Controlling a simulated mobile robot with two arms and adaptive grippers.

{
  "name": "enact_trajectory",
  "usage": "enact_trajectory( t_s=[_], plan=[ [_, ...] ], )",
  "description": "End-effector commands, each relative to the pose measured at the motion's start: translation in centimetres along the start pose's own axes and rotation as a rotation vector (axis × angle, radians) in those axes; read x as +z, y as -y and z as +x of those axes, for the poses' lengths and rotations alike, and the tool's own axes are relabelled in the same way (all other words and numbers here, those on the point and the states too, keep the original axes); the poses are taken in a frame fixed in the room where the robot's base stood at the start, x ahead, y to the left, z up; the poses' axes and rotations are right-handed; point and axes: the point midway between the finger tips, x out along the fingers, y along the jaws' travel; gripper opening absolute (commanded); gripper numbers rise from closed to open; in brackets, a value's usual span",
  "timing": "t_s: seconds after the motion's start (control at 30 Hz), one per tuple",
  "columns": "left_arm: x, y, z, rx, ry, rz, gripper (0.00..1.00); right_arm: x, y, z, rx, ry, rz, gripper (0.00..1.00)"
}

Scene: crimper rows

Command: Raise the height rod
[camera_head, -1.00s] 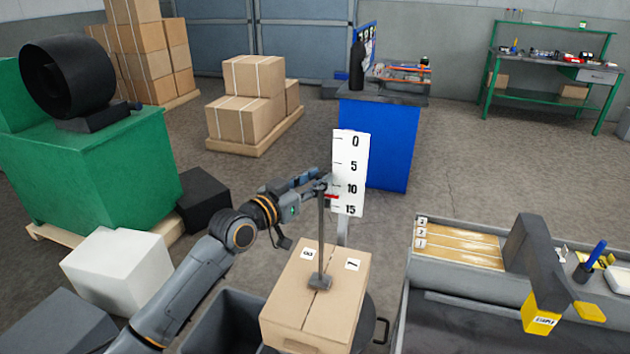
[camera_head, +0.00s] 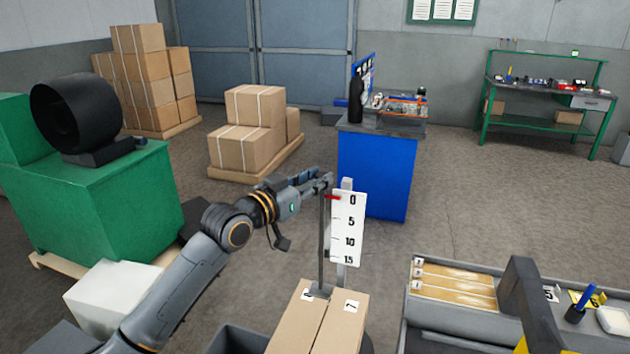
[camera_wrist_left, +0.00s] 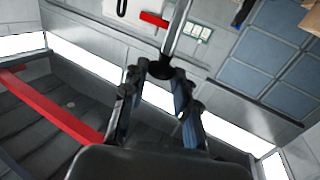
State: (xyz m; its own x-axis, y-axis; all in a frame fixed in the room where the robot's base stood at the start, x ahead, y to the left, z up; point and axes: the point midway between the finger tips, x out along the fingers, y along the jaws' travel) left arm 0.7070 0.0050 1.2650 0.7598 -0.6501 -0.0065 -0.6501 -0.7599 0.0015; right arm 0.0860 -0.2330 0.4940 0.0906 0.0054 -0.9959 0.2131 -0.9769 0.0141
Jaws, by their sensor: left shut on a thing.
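The height rod (camera_head: 321,240) is a thin grey upright rod with a small dark foot (camera_head: 318,290). The foot appears above the carton (camera_head: 345,325), overlapping its far part in the picture. My left gripper (camera_head: 326,183) is shut on the rod's upper end. In the left wrist view the gripper (camera_wrist_left: 160,70) closes around the rod (camera_wrist_left: 178,28). A red pointer (camera_head: 332,197) stands at about the 0 mark of the white scale (camera_head: 348,228), which reads 0, 5, 10, 15 downward. The pointer also shows in the left wrist view (camera_wrist_left: 155,19). My right gripper is out of view.
A grey bench (camera_head: 455,308) with labelled slots and a dark post (camera_head: 532,300) stands at right. A blue cabinet (camera_head: 375,180) is behind the scale. A green block (camera_head: 110,205) and a white box (camera_head: 110,292) are at left. Open floor lies at back right.

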Motion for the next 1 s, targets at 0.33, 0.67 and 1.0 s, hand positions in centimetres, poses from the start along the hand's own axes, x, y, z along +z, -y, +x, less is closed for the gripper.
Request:
enact_trajectory(
  t_s=[0.33,0.67,1.0],
  plan=[
    [-0.8,0.1,-0.1,-0.002,-0.015,0.003,0.50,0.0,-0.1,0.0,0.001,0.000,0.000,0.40],
    [-0.4,0.1,-0.6,-0.002,-0.009,0.001,0.50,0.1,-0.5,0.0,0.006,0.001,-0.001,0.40],
    [-0.3,0.1,-6.8,-0.003,-0.008,0.004,0.50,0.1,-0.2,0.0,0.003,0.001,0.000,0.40]
  ],
)
